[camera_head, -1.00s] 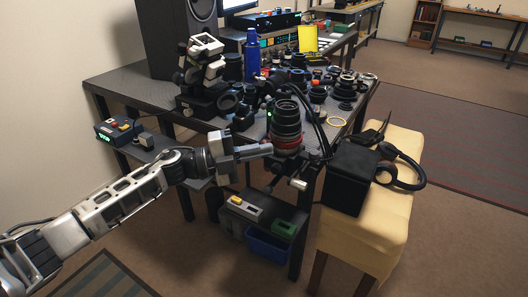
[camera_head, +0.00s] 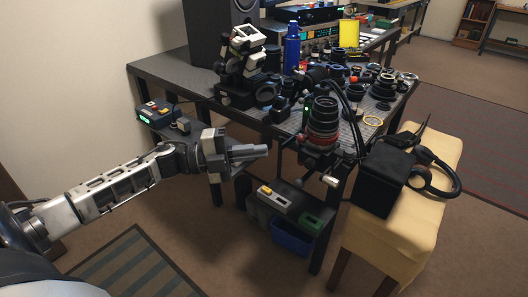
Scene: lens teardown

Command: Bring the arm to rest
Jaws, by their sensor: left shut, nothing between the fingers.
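My left arm comes in from the left, and its gripper (camera_head: 262,151) is shut and empty. It hangs in the air in front of the workbench's near edge. The camera lens (camera_head: 323,122), black with a red ring at its base, stands upright at the front of the workbench (camera_head: 180,77). A clear gap lies between the fingertips and the lens. My right gripper does not show.
Several lens parts lie across the bench. A blue bottle (camera_head: 291,48) and a microscope-like device (camera_head: 241,62) stand behind. A black box (camera_head: 383,177) and headphones (camera_head: 437,172) rest on a yellow stool (camera_head: 400,235). A blue bin (camera_head: 291,238) sits below.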

